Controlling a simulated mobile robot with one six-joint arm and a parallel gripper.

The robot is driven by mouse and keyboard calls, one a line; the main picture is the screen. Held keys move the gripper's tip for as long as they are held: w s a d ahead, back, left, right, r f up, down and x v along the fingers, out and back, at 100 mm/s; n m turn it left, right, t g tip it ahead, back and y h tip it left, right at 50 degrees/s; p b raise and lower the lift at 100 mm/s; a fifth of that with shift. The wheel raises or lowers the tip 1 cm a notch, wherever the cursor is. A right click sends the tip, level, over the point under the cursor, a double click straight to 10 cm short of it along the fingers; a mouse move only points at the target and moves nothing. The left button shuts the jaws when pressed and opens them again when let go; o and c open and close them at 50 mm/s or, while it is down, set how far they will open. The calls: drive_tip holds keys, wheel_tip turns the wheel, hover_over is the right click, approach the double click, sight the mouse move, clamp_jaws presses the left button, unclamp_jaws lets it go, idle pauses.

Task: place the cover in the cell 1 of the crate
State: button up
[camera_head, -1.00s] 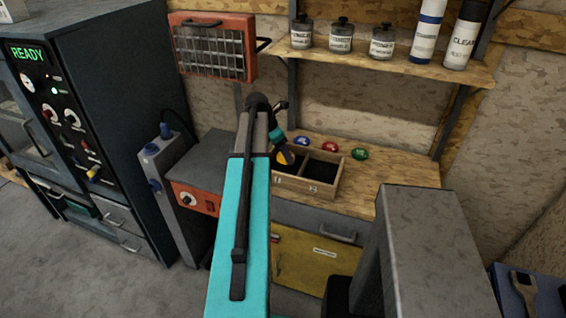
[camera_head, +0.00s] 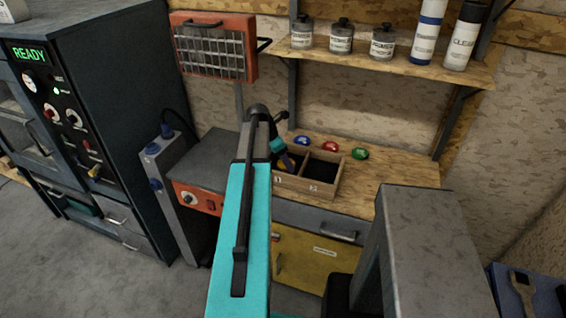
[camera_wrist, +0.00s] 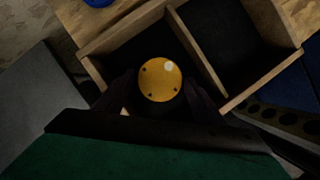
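The cover (camera_wrist: 160,80) is a round orange-yellow disc with small dark holes. In the wrist view it sits between the two dark fingers of my gripper (camera_wrist: 160,92), which looks shut on it. The wooden crate (camera_head: 306,189) stands on the bench and has two dark-lined cells; it also shows in the wrist view (camera_wrist: 197,51). The gripper (camera_head: 287,163) and cover are over or within the left cell, marked 1. The right cell, marked 2, looks empty. The cover is mostly hidden in the head view, and whether it touches the cell floor cannot be told.
Blue (camera_head: 301,141), red (camera_head: 329,146) and green (camera_head: 360,153) discs lie on the bench behind the crate. An orange-framed heater (camera_head: 212,52) hangs on the left. A shelf (camera_head: 400,66) with bottles is above. Bench right of the crate is clear.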

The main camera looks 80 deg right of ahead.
drive_tip(key=shift+r, duration=0.2)
drive_tip(key=b+v, duration=0.2)
drive_tip(key=v, duration=0.9)
drive_tip(key=shift+w+r, duration=0.15)
drive_tip(key=shift+r, duration=0.2)
drive_tip(key=shift+a, duration=0.15)
idle(0.8)
